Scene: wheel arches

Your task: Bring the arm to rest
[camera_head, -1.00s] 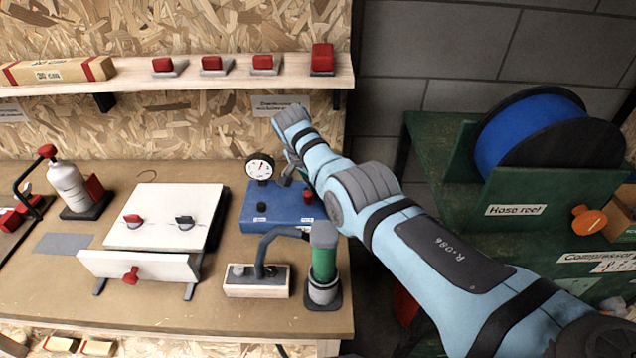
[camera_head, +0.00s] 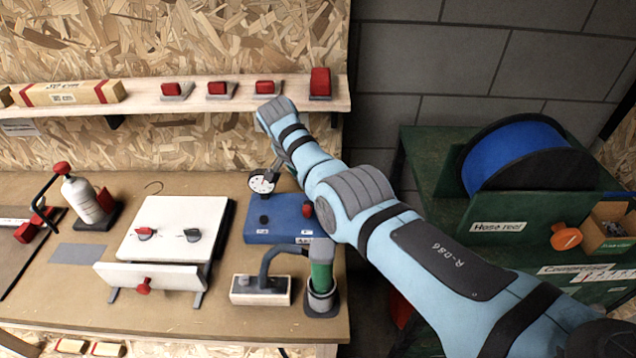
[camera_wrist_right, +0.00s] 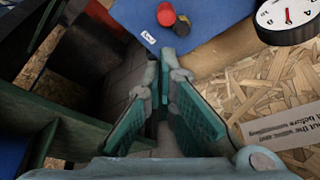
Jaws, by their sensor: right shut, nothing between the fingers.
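My right arm (camera_head: 455,258) is light blue and reaches from the lower right corner up toward the wall behind the bench. Its wrist (camera_head: 272,112) is in front of the shelf edge. My right gripper (camera_head: 279,170) shows only in small part, beside the dial gauge (camera_head: 262,182) in the picture. In the right wrist view the gripper (camera_wrist_right: 161,88) has its teal-padded fingers shut at the tips, with nothing between them. There the gauge (camera_wrist_right: 288,15) and the blue box (camera_wrist_right: 150,15) lie beyond the fingers. My left gripper is not in view.
The bench (camera_head: 140,315) holds a white panelled box (camera_head: 175,225), a bottle (camera_head: 85,200) and a green cylinder (camera_head: 320,280). A shelf (camera_head: 200,103) with red switches runs above. A green hose reel stand (camera_head: 430,190) stands right, behind my arm.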

